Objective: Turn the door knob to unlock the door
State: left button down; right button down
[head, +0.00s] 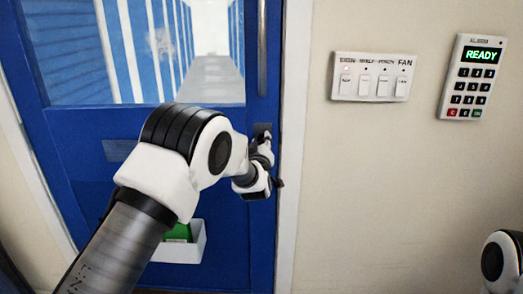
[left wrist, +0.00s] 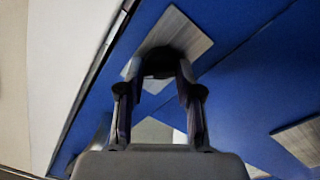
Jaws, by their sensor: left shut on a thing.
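The blue door (head: 90,150) fills the left half of the head view and looks closed in its white frame. The dark door knob (left wrist: 158,58) sits on a metal plate (left wrist: 183,32) in the left wrist view. My left gripper (left wrist: 158,80) has its two fingers on either side of the knob, shut on it. In the head view my left gripper (head: 264,158) is at the door's right edge, just below the dark top of the plate (head: 262,129), and hides the knob. My right gripper is out of view.
A vertical handle bar (head: 262,50) is above the knob. A switch panel (head: 373,77) and an alarm keypad (head: 473,78) reading READY are on the wall to the right. A white bin (head: 184,250) with something green is low on the door.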

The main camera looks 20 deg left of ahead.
pick_arm(q)
jog(key=shift+f+n+y+b, duration=0.1)
jog(key=shift+n+y+b, duration=0.15)
jog(key=shift+n+b, duration=1.75)
jog(key=shift+f+n+y+b, duration=0.1)
jog(key=shift+n+y+b, duration=0.15)
jog(key=shift+n+b, duration=1.75)
jog(key=shift+n+p, duration=0.55)
jog(key=shift+n, duration=0.25)
jog(key=shift+r, duration=0.1)
jog(key=c, duration=1)
grip_release()
jog(key=shift+o, duration=1.1)
jog(key=shift+w, duration=0.2)
jog(key=shift+s, duration=0.1)
